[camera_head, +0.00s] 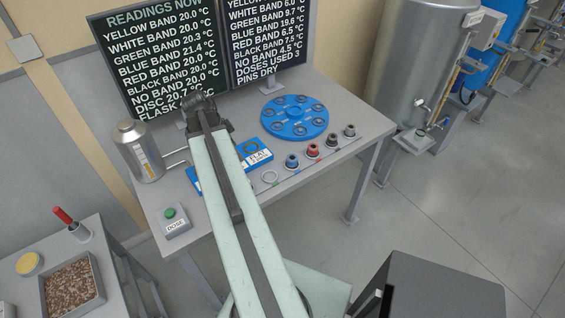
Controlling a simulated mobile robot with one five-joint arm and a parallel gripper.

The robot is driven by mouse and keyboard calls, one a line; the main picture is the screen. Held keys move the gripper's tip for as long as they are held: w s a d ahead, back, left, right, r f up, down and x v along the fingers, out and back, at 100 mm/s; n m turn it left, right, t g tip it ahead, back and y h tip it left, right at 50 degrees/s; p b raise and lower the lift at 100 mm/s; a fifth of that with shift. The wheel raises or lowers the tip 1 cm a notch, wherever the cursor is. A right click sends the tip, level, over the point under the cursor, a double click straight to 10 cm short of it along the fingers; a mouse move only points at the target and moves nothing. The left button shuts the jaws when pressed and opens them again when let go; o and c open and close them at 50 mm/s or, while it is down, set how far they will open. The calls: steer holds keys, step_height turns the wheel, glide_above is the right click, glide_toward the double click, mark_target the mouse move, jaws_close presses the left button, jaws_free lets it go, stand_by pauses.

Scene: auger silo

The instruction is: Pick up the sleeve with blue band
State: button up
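The sleeve with blue band (292,161) stands upright on the grey table. It is in a slanting row with a red-banded sleeve (313,151) and two darker sleeves to its right. An empty ring (269,177) lies at the row's left end. My arm reaches up across the picture from the bottom. My gripper (201,107) is at its far end, in front of the left screen and well up and left of the blue-banded sleeve. The gripper is small and dark here, and I cannot see whether its fingers are apart.
A blue disc (295,134) with several round seats lies behind the row. A blue labelled plate (262,157) is partly hidden by my arm. A metal flask (138,150) and a green-button box (176,226) stand left. Two screens are behind. Free floor lies at right.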

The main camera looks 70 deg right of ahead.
mark_target(292, 157)
steer(key=s+d+m+g+y, duration=0.1)
steer(key=s+d+m, duration=0.1)
steer(key=s+d, duration=0.45)
steer(key=s+d+m, duration=0.2)
steer(key=s+d, duration=0.1)
steer(key=s, duration=0.7)
steer(key=b+x, duration=0.5)
steer(key=w+b+x, duration=0.1)
steer(key=b+x, duration=0.1)
steer(key=shift+a+f, duration=0.35)
steer(key=shift+f, duration=0.15)
steer(key=shift+s+d+f+b, duration=0.1)
steer(key=shift+f+b, duration=0.15)
steer(key=shift+b, duration=0.25)
steer(key=shift+r, duration=0.2)
jaws_close()
